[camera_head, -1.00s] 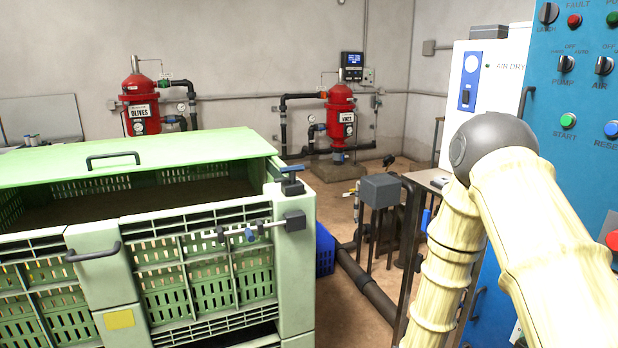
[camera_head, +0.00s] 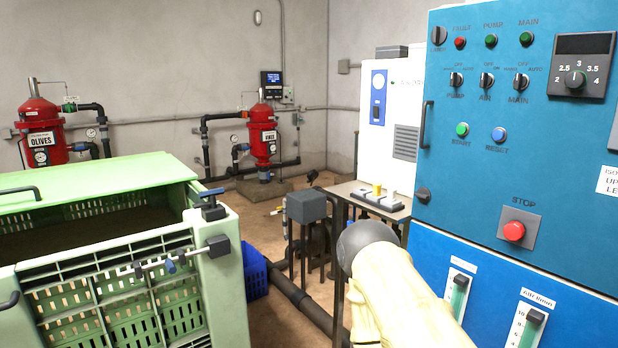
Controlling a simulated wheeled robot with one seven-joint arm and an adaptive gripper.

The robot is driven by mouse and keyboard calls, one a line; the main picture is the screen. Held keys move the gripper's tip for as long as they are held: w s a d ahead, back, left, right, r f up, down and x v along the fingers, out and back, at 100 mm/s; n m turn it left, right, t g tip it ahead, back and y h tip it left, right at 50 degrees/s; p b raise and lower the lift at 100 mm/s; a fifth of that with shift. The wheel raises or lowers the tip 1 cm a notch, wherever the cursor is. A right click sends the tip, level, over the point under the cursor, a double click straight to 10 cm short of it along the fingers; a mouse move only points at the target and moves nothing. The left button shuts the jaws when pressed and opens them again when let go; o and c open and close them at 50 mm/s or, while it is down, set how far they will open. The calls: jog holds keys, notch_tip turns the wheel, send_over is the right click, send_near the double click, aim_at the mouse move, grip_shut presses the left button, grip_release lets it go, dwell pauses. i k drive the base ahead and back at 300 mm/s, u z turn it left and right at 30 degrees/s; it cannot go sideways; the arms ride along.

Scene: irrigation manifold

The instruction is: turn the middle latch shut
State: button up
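The blue control cabinet (camera_head: 470,130) stands at the right. A dark round knob that looks like a latch (camera_head: 423,195) sits at the lower left edge of its upper door, below a black handle (camera_head: 426,124). Another dark knob (camera_head: 438,36) is at the upper left of the panel; its label is too blurred to read surely. I cannot tell which of them is the middle latch, or whether either is open or shut. My pale arm with a dark round joint rises in front of the cabinet's lower left and hides part of it. My gripper is not in view.
A small table (camera_head: 345,188) with a switch block stands before the white air dryer (camera_head: 404,143). Red filter tanks (camera_head: 263,133) stand behind. Some bare floor (camera_head: 264,220) shows between crate and table.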

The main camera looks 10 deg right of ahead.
aim_at(423, 194)
jog(key=z, duration=3.5)
jog(key=k, duration=1.2)
jog(key=u, duration=1.9)
jog(key=i, duration=0.5)
